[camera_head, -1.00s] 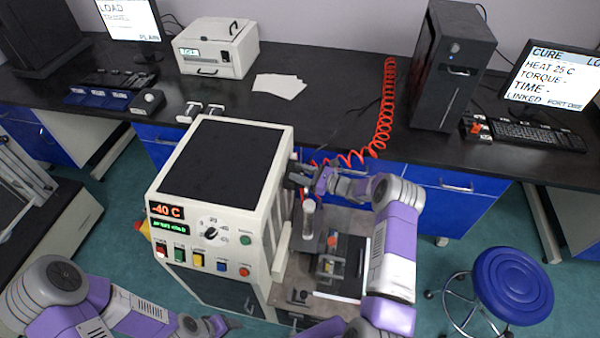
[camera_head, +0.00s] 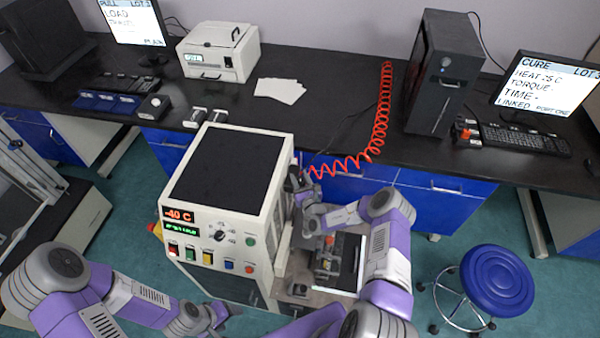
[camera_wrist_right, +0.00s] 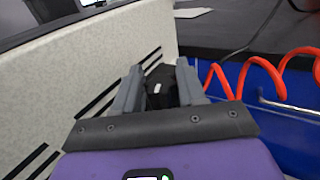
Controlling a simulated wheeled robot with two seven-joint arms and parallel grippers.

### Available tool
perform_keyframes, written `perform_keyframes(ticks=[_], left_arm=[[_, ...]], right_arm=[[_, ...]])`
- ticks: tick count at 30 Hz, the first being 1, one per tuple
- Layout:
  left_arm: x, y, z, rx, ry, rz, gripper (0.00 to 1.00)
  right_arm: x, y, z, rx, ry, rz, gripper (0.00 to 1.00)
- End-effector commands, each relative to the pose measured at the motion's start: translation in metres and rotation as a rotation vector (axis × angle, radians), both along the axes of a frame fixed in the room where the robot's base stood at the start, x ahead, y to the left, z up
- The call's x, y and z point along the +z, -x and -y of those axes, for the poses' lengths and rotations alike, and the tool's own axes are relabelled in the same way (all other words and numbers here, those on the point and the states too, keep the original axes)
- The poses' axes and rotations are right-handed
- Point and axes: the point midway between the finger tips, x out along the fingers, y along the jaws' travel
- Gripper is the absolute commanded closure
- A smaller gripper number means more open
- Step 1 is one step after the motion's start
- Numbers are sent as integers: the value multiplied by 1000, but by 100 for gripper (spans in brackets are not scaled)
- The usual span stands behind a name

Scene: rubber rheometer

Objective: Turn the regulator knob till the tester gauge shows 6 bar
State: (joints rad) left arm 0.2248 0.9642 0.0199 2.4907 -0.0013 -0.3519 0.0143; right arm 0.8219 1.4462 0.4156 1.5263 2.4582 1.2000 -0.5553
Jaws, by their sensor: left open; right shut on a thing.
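My right gripper (camera_wrist_right: 158,80) is shut on a black knob-like part (camera_wrist_right: 161,88), which I take to be the regulator knob, beside the pale tester's slotted side wall. A small white mark shows on the black part. In the head view the right gripper (camera_head: 297,185) is at the right side of the white tester (camera_head: 222,175), partly hiding the part. My left gripper (camera_head: 212,320) is low and left of centre, in front of the tester, away from the knob. It is open, with its fingers hard to make out. I cannot make out the pressure gauge or its reading.
A coiled red hose (camera_head: 380,110) runs near my right gripper to the black bench (camera_head: 330,120). A blue stool (camera_head: 497,278) stands at the right.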

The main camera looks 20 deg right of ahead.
Motion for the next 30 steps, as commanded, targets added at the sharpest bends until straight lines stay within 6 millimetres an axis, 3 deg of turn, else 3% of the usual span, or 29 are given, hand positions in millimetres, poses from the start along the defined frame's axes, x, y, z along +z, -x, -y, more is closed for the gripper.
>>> perform_keyframes(ticks=[1, 9, 19, 30], left_arm=[[10, 0, 0, 0, 0, 0, 35], [26, 0, 0, 0, 0, 0, 35], [31, 0, 0, 0, 0, 0, 35], [32, 0, 0, 0, 0, 0, 35]], right_arm=[[3, 0, -3, -43, -4, -2, 90], [0, 0, -2, -281, 0, -2, 90], [0, 0, -1, -478, 3, 1, 90], [0, 0, 0, -551, 4, 2, 90]])
